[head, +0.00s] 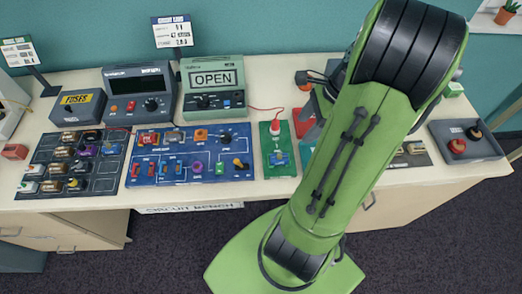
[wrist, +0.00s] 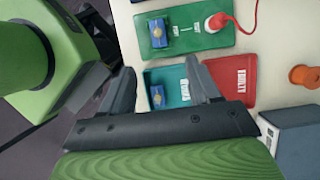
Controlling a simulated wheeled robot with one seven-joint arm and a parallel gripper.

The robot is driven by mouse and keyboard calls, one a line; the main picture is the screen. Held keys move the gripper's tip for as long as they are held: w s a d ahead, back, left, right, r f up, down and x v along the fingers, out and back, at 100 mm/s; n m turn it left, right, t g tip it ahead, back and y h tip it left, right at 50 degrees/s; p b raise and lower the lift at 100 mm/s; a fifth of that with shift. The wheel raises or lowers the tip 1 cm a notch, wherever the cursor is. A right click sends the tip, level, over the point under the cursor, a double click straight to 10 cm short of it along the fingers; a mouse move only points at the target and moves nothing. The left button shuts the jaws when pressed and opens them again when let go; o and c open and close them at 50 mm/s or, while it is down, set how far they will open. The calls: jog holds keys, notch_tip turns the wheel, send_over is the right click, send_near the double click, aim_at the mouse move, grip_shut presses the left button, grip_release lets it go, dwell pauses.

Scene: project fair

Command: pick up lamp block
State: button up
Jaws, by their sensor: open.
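My gripper (wrist: 160,70) is open in the wrist view, its dark fingers apart over a teal tray (wrist: 180,77). A small blue block (wrist: 155,91) with a brass-coloured top lies in that tray, between the fingers and nearer the left one. Nothing is gripped. A similar blue block (wrist: 157,30) sits on the green board (wrist: 190,44), and this board also shows in the head view (head: 278,139). I cannot tell for certain which block is the lamp block. In the head view my arm hides most of the gripper and the teal tray.
A red tray labelled FAULTY (wrist: 233,70) adjoins the teal tray on the right. A red plug (wrist: 218,21) with a wire stands on the green board. A blue circuit board (head: 190,178), a dark parts board (head: 71,164) and a grey button box (head: 465,145) occupy the bench.

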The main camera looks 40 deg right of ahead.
aim_at(282, 155)
jog(key=b+x, duration=0.4)
jog(key=x, duration=1.1)
jog(key=shift+s+a+f, duration=0.1)
grip_shut()
notch_tip(282, 155, up, 11)
jog(key=p, duration=0.3)
jog(key=shift+f, duration=0.2)
notch_tip(282, 155, up, 3)
jog(key=p, duration=0.3)
jog(key=shift+f+p, duration=0.15)
jog(key=shift+p, duration=0.15)
